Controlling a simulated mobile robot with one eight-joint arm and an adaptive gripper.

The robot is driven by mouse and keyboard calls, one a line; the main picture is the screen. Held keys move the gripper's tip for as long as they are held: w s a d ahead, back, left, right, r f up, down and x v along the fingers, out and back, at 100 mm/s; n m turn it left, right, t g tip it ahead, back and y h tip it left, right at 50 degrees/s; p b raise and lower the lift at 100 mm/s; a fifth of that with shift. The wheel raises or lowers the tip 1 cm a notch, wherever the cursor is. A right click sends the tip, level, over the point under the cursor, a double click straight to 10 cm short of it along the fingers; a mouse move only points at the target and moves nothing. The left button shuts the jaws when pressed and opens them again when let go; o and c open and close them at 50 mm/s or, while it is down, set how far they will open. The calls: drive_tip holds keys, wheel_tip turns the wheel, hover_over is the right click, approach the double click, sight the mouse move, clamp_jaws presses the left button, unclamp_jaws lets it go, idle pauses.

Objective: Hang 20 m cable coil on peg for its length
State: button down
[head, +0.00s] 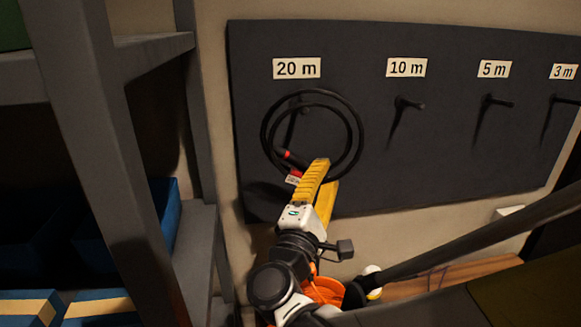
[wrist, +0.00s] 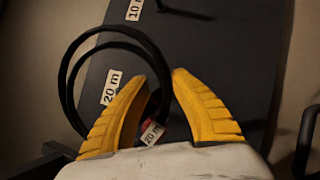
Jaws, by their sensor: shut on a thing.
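The black cable coil (head: 359,122) is in front of the dark board, under the 20 m label (head: 297,68). It has red bands and a small white tag (head: 293,179). The 20 m peg (head: 304,109) shows inside the coil's outline; I cannot tell whether the coil rests on it. My yellow-fingered gripper (head: 322,168) is shut on the coil's lower right side. In the wrist view the coil (wrist: 66,82) runs up to my gripper (wrist: 160,76), and its tag (wrist: 152,133) reads 20 m.
Empty pegs stand to the right under the labels 10 m (head: 406,68), 5 m (head: 494,69) and 3 m (head: 563,72). A grey shelf frame (head: 95,130) with blue boxes (head: 165,215) stands close on the left. The board (head: 430,170) is clear below those pegs.

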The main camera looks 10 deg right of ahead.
drive_tip(key=shift+w, duration=0.2)
drive_tip(key=shift+w+f+b, duration=0.4)
drive_tip(key=shift+w+b, duration=0.05)
drive_tip(key=shift+w, duration=1.75)
drive_tip(key=shift+w+f+b, duration=0.4)
drive_tip(key=shift+w+f, duration=0.05)
drive_tip(key=shift+w, duration=1.75)
drive_tip(key=shift+w+f+b, duration=0.4)
drive_tip(key=shift+w+b, duration=0.05)
drive_tip(key=shift+w, duration=1.75)
unclamp_jaws()
drive_tip(key=shift+s, duration=0.15)
drive_tip(key=s, duration=0.9)
drive_tip(key=shift+s, duration=0.4)
